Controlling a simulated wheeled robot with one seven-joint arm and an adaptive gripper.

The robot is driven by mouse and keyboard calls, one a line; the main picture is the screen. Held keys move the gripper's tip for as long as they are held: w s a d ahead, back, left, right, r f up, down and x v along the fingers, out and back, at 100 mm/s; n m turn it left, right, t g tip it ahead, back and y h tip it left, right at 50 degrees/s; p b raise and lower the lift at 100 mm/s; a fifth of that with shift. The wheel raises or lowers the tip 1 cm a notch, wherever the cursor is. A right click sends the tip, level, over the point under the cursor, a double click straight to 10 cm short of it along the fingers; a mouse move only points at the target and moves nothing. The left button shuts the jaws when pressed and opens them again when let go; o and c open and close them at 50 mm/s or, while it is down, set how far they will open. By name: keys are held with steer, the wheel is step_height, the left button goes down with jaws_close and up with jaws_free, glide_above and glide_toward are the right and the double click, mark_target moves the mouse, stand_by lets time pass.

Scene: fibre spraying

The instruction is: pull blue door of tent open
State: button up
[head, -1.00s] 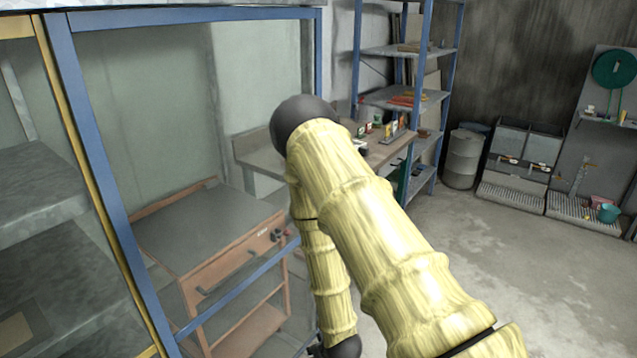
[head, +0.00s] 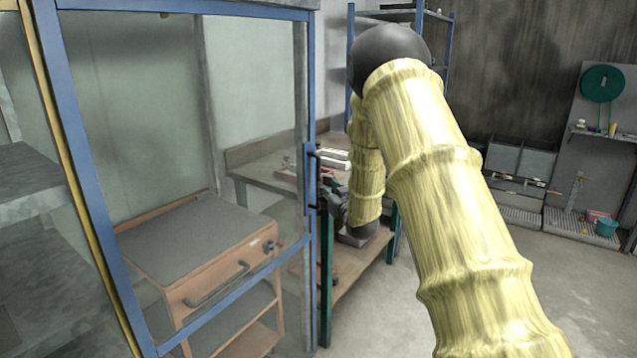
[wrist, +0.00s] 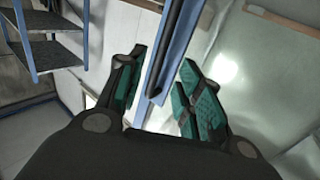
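The tent's blue-framed door (head: 308,90) with clear panels stands at the left in the head view and looks closed. A dark upright handle (head: 313,165) sits on its right-hand post. My gripper (head: 328,190) is beside that post at handle height, partly hidden by my arm. In the wrist view my gripper (wrist: 163,60) has its two green-padded fingers apart. The blue door post (wrist: 172,45) and the dark handle bar (wrist: 160,85) run between the fingers. I see a gap on both sides; contact is not clear.
An orange-brown cabinet (head: 215,270) stands behind the clear door panel. A workbench (head: 350,275) is behind my gripper. Grey shelves (head: 30,195) are at the far left. The concrete floor (head: 560,300) at the right is open.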

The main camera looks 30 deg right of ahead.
steer(key=w, duration=0.3)
steer(key=w+d+p, duration=0.1)
steer(key=w, duration=0.5)
steer(key=shift+d, duration=0.35)
steer(key=shift+s, duration=0.1)
jaws_close()
